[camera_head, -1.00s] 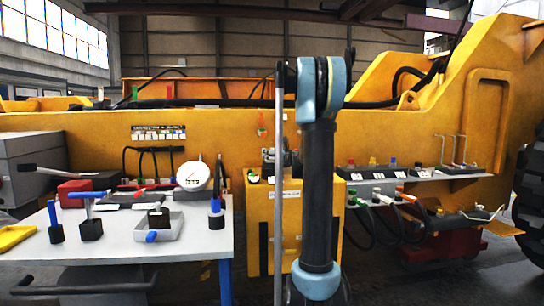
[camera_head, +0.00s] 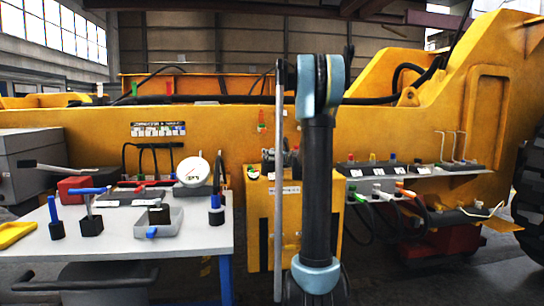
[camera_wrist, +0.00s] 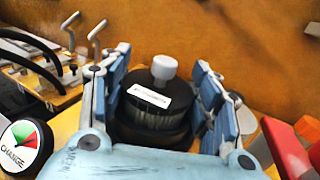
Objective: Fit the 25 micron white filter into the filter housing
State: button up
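In the wrist view, a black round filter (camera_wrist: 150,100) with a white knob (camera_wrist: 163,67) on top and a white label stands upright. A dark, ribbed side shows below its cap, within a wider black ring that looks like the filter housing (camera_wrist: 150,134). How deep it sits is hard to tell. My gripper (camera_wrist: 160,75) has its blue-padded fingers apart on either side of the filter. A gap shows at the right finger, and neither finger is clearly pressing on it. In the head view my arm largely hides this spot, above the yellow cabinet (camera_head: 258,215).
A grey table (camera_head: 120,242) with tools and a dial gauge (camera_head: 193,171) stands at left. A shelf (camera_head: 430,172) with hose fittings is at right.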

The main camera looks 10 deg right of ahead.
jog(key=o, duration=0.5)
jog(key=shift+c, duration=0.2)
notch_tip(320, 180, up, 10)
jog(key=shift+f, duration=0.1)
dwell(0.4)
jog(key=s+a+f+n+g, duration=0.35)
jog(key=s+f+n, duration=0.2)
jog(key=s, duration=0.45)
jog(key=s+a+f+n+g, duration=0.2)
jog(key=s+a+f+n, duration=0.3)
jog(key=s+n, duration=0.3)
jog(key=s+a+f+n+g, duration=0.3)
jog(key=s+a+f+n, duration=0.15)
jog(key=s, duration=0.65)
jog(key=s+d+f+n+g+h, duration=0.2)
jog(key=s+d+f+n, duration=0.1)
jog(key=s+f, duration=0.4)
jog(key=s+d+f+n+g+h, duration=0.2)
jog(key=s+d+f+n, duration=0.2)
jog(key=s, duration=0.7)
jog(key=s+d+f+n+g+h, duration=0.2)
jog(key=s+f+n, duration=0.4)
jog(key=s+f, duration=0.3)
jog(key=shift+s+d+f+n+h, duration=0.2)
jog(key=shift+d+f+n+h, duration=0.3)
jog(key=shift+d, duration=0.3)
